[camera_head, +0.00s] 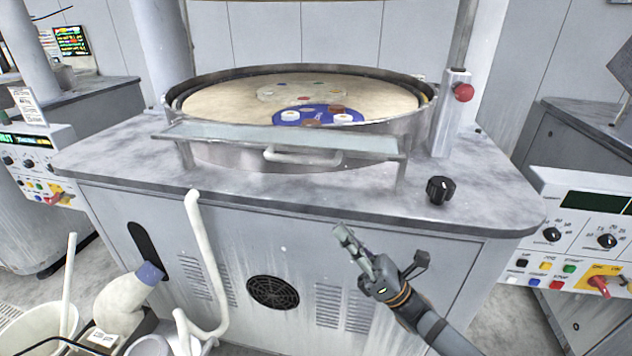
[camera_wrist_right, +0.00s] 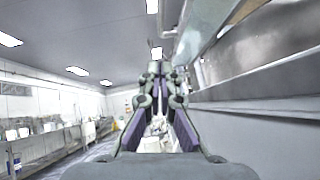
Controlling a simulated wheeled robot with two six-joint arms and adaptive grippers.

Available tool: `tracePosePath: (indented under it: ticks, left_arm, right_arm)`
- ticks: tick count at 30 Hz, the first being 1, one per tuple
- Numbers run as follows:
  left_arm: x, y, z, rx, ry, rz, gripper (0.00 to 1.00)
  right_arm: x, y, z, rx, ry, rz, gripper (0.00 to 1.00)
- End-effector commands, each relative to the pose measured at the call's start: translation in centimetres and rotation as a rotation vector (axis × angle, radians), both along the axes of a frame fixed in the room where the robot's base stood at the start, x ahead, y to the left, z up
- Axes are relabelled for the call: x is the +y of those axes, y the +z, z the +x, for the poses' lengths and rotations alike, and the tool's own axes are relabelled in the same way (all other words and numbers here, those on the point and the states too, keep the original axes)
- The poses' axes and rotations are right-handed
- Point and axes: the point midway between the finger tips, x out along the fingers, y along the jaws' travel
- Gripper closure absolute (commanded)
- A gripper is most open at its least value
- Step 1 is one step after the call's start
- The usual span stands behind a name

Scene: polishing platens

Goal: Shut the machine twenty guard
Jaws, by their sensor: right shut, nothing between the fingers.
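The machine stands in the middle of the head view, with a round tan platen (camera_head: 385,98) inside a metal rim. The guard (camera_head: 225,133) is a flat translucent panel on short legs along the platen's front. It lies low and leaves the platen uncovered from above. A pale handle (camera_head: 302,158) hangs at its front edge. My right gripper (camera_head: 342,236) is in front of the cabinet, below and right of the handle and apart from it. Its fingers are together and empty, also in the right wrist view (camera_wrist_right: 159,72). My left gripper is out of view.
A blue disc with small pieces (camera_head: 287,117) lies on the platen. A post with a red button (camera_head: 463,92) and a black knob (camera_head: 440,190) stand at the right. A white pipe (camera_head: 206,250), a bottle (camera_head: 122,303) and a bucket (camera_head: 30,325) crowd the lower left.

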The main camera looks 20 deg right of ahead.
Motion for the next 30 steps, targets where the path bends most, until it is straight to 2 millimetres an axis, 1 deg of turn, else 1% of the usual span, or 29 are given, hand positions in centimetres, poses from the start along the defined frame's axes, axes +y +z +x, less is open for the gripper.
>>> tracePosePath:
  ticks: [5, 9, 10, 12, 14, 18, 21, 23, 26, 30]
  left_arm:
    - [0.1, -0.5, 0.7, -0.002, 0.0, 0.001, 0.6]
    - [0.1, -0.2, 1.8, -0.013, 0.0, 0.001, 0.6]
    - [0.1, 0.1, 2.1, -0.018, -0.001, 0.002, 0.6]
    - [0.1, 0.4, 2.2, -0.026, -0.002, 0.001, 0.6]
    - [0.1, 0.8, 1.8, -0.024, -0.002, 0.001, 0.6]
    - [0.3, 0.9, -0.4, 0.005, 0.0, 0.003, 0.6]
    - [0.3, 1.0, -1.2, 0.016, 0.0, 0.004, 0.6]
    - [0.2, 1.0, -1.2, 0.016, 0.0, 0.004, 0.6]
    - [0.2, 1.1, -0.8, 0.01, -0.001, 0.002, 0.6]
    - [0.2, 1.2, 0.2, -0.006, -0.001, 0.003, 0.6]
  right_arm:
    - [1.7, 2.5, 1.9, -0.006, -0.001, 0.005, 1.0]
    - [3.2, 4.8, 3.5, -0.005, -0.002, 0.008, 1.0]
    - [3.6, 5.4, 3.9, -0.005, -0.002, 0.008, 1.0]
    - [4.3, 6.4, 4.6, -0.004, -0.002, 0.008, 1.0]
    - [4.3, 7.5, 4.9, -0.001, 0.0, 0.002, 1.0]
    - [4.0, 9.2, 5.2, 0.002, -0.001, 0.001, 1.0]
    - [3.9, 9.8, 5.4, 0.001, 0.0, 0.002, 1.0]
    - [3.9, 10.0, 5.4, 0.001, 0.0, 0.002, 1.0]
    - [3.9, 10.0, 5.4, 0.002, 0.0, 0.003, 1.0]
    - [3.9, 10.0, 5.4, 0.002, 0.0, 0.003, 1.0]
